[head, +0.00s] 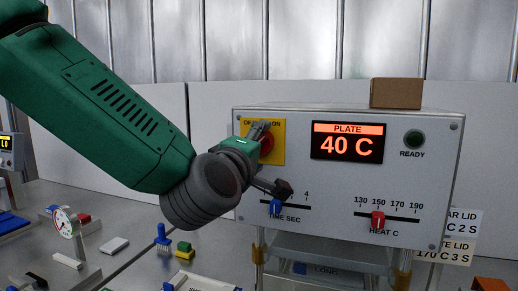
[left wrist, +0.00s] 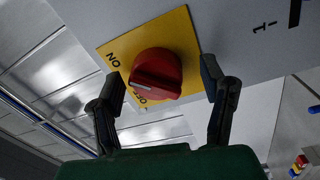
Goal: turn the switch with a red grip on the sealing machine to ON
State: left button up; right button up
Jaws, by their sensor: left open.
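The sealing machine (head: 335,215) stands at the right in the head view. Its switch has a red grip (left wrist: 155,73) on a yellow plate (left wrist: 175,28), mostly hidden behind my left gripper in the head view. In the left wrist view ON shows at the plate's upper left, and OFF is partly covered by the grip. A pale line marks the grip's left side; I cannot tell exactly which label it points to. My left gripper (left wrist: 162,84) is open, its fingers on either side of the grip, with gaps visible. It also shows in the head view (head: 273,158).
The machine's display (head: 347,142) reads PLATE 40 C, beside a dark green READY lamp (head: 414,138). Below are a blue TIME slider (head: 276,207) and a red HEAT slider (head: 378,220). A brown box (head: 397,93) sits on top. Small blocks and a gauge (head: 66,221) lie left.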

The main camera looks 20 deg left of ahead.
pick_arm(q)
jog(key=s, duration=0.7)
jog(key=shift+s+a+f, duration=0.15)
jog(key=shift+f, duration=0.15)
